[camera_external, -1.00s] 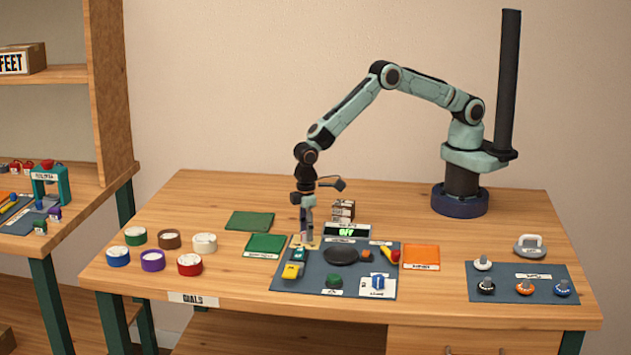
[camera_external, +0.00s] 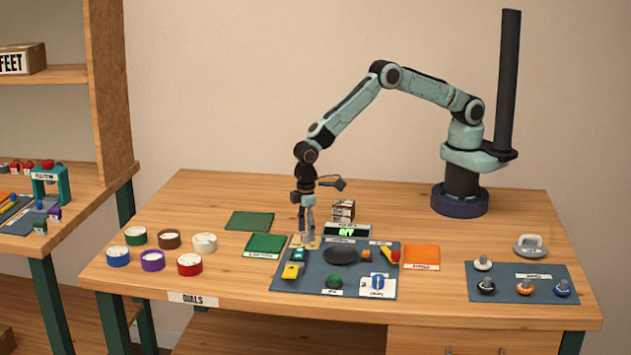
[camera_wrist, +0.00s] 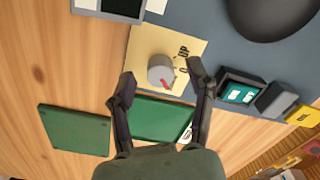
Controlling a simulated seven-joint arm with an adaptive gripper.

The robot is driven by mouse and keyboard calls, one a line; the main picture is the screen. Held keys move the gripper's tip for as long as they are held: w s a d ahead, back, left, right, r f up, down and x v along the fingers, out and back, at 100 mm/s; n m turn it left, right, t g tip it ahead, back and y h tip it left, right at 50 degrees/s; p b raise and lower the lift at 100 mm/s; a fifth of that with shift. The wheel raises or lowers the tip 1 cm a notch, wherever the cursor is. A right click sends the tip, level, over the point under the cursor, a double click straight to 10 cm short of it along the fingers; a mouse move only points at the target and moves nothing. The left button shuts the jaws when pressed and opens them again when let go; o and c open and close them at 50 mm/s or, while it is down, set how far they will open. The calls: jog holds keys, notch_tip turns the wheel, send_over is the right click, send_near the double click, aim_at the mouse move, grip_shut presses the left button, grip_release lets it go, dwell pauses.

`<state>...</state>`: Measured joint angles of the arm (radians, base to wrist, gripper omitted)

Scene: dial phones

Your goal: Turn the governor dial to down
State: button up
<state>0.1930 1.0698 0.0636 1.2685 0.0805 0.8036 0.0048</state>
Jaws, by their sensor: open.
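In the wrist view, a round grey dial (camera_wrist: 160,68) with a red pointer sits on a yellow plate (camera_wrist: 143,45). I take it to be the governor dial. Its pointer slants toward the bottom right of the picture. The lettering "UP" shows beside the dial; any other lettering is hard to read. My gripper (camera_wrist: 161,73) is open, with one finger on each side of the dial; I cannot tell whether they touch it. In the external view my gripper (camera_external: 308,239) points down over the back left of the blue-grey panel (camera_external: 316,281) and hides the dial.
A dark oval pad (camera_external: 341,256) and a small display (camera_external: 347,231) stand right of my gripper. Green mats (camera_external: 265,243) are to the left, near several coloured rings (camera_external: 153,260).

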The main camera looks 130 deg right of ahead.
aim_at(306, 232)
notch_tip(306, 232, up, 12)
dwell(0.3)
jog(key=shift+f, duration=0.15)
